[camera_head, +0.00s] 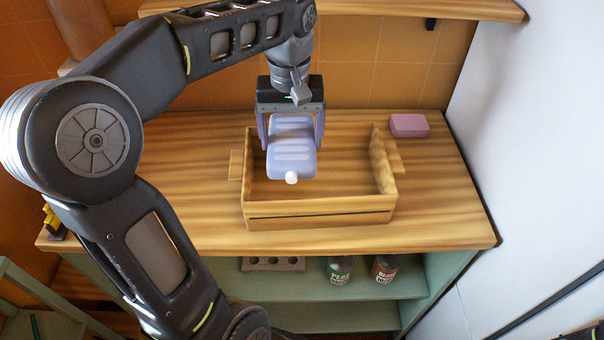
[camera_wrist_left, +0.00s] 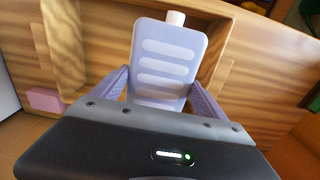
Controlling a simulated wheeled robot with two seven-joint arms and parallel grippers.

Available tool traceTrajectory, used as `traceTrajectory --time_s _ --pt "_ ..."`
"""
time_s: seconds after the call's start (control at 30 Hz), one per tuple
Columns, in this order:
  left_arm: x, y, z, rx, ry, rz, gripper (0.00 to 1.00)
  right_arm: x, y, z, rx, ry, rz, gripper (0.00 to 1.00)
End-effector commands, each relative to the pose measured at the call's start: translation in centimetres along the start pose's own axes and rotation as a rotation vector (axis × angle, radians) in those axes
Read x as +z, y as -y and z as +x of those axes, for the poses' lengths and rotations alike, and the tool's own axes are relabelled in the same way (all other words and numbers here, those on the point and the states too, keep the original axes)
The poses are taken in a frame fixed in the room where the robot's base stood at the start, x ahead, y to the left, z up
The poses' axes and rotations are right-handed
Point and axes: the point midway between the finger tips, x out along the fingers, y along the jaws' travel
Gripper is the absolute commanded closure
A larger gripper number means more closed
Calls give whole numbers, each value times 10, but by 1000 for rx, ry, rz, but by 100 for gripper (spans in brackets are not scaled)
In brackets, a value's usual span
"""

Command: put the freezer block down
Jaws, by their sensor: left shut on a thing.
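The freezer block (camera_head: 292,150) is pale lilac with lighter ribs and a white cap. My left gripper (camera_head: 291,135) is shut on it, with one finger at each side. The block is over the open wooden crate (camera_head: 320,213), its cap end tilted toward the front. I cannot tell whether it touches the crate floor. In the left wrist view the block (camera_wrist_left: 168,62) lies between the two lilac fingers of my left gripper (camera_wrist_left: 160,92), and the crate (camera_wrist_left: 75,65) shows behind it. My right gripper is not in view.
The crate stands on a wooden counter (camera_head: 440,215). A pink block (camera_head: 408,125) lies at the back right. Below, a green shelf (camera_head: 330,290) holds two jars (camera_head: 338,270) and a holed tray (camera_head: 272,264). A white wall (camera_head: 530,130) bounds the right side. The counter left of the crate is clear.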

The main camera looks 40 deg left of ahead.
Motion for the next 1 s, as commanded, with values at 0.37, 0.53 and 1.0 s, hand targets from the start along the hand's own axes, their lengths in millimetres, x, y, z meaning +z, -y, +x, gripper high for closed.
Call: traceTrajectory --time_s 0.37,0.53,1.0 --pt "0 0 42 1 -1 0 81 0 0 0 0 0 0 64" --pt "0 0 42 0 -1 0 81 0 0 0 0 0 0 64" --pt "0 0 80 0 -1 1 81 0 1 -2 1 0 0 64"
